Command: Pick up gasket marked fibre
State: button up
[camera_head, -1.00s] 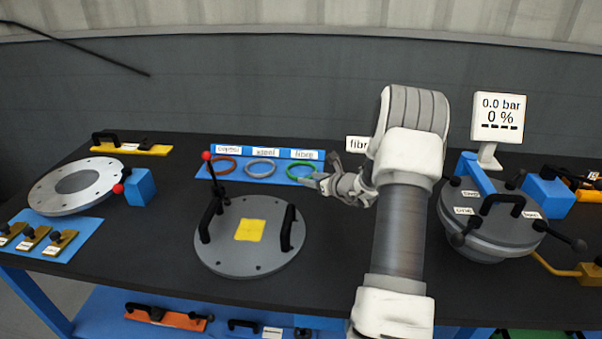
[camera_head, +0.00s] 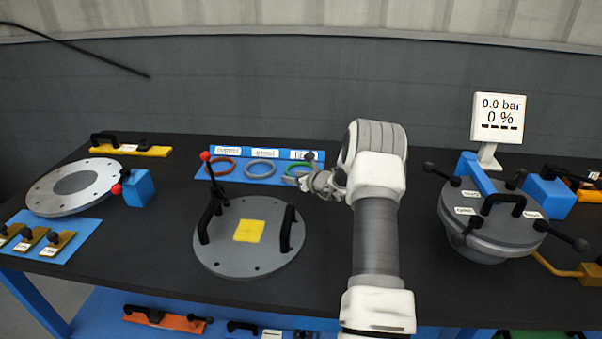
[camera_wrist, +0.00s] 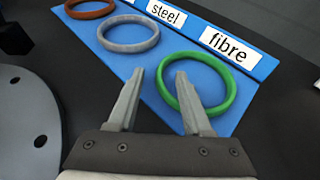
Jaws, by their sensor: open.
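The green ring gasket (camera_wrist: 230,86) lies on a blue board (camera_wrist: 183,59), in front of the label "fibre" (camera_wrist: 228,46). In the head view the green gasket (camera_head: 290,170) is partly hidden by my gripper (camera_head: 307,178). My gripper (camera_wrist: 156,92) is open and empty in the wrist view. Its right finger shows over the inside of the green ring, and its left finger is left of the ring, so the ring's near-left rim appears between the fingertips. Whether the fingers touch the ring cannot be told.
A grey steel ring (camera_wrist: 128,33) and a copper-coloured ring (camera_wrist: 90,8) lie left of the green one. A round grey plate (camera_head: 262,262) with black handles and a red-knobbed lever (camera_head: 205,156) stands near. A flanged vessel (camera_head: 483,235) stands at the right.

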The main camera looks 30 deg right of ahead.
grip_shut()
dwell(0.5)
